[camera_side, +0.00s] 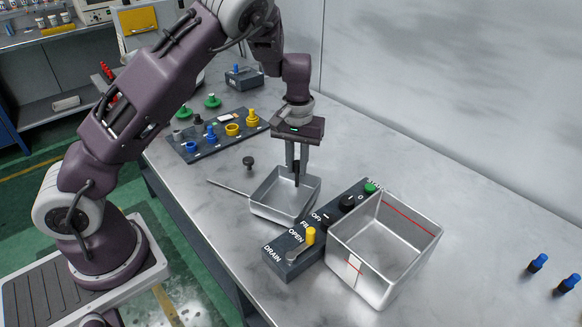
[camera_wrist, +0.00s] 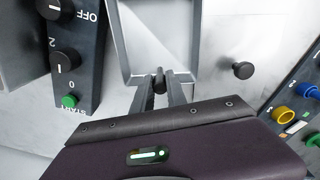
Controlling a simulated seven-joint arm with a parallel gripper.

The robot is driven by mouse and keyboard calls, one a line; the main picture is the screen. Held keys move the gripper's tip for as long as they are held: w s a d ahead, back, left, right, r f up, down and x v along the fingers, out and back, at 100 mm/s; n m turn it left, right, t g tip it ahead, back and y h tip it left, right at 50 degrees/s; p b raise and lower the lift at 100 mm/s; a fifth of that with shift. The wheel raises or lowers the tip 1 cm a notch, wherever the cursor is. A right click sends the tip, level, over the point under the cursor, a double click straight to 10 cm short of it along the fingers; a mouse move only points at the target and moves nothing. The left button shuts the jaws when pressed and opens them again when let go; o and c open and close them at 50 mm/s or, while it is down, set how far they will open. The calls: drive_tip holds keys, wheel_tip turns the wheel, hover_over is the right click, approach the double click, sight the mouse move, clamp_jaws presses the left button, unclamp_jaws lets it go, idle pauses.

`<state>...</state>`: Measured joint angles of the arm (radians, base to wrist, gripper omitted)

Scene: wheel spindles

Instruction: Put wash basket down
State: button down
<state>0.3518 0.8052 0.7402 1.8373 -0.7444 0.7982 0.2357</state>
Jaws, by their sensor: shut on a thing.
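The wash basket (camera_side: 268,205) is a small open metal tray with a long thin handle pointing left. In the side view it is at or close to the table surface, left of the control panel; I cannot tell if it touches. My gripper (camera_side: 297,178) points down at the basket's right back side and is shut on a dark knob-like grip there. In the wrist view my gripper (camera_wrist: 160,82) closes around that dark grip, and part of the basket (camera_wrist: 125,45) shows beyond it. The basket's far part is cut off in the wrist view.
A control panel (camera_side: 280,258) with knobs and a yellow lever stands right of the basket, beside a larger metal tank (camera_side: 352,253). A black peg (camera_side: 249,161) stands behind the basket. A board (camera_side: 183,148) with coloured parts lies further back. Blue-topped pieces (camera_side: 538,263) stand far right.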

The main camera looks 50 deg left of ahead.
drive_tip(key=shift+f, duration=0.2)
drive_tip(key=shift+f, duration=0.1)
drive_tip(key=c, duration=1.3)
unclamp_jaws()
drive_tip(key=shift+c, duration=0.2)
drive_tip(key=s+d+r+h, duration=0.1)
drive_tip(key=s+r, duration=0.1)
drive_tip(key=r, duration=0.7)
drive_tip(key=s+d+r, duration=0.1)
drive_tip(key=s+r, duration=0.2)
drive_tip(key=r, duration=0.5)
drive_tip(key=s+d+r+m+t, duration=0.2)
drive_tip(key=s+m, duration=0.1)
drive_tip(key=s, duration=0.8)
drive_tip(key=s+d+r+m+t+y, duration=0.1)
drive_tip(key=s+d+r+m+t, duration=0.1)
drive_tip(key=s, duration=1)
drive_tip(key=shift+r+m+t, duration=0.4)
drive_tip(key=shift+m+t, duration=0.2)
drive_tip(key=shift+t, duration=0.2)
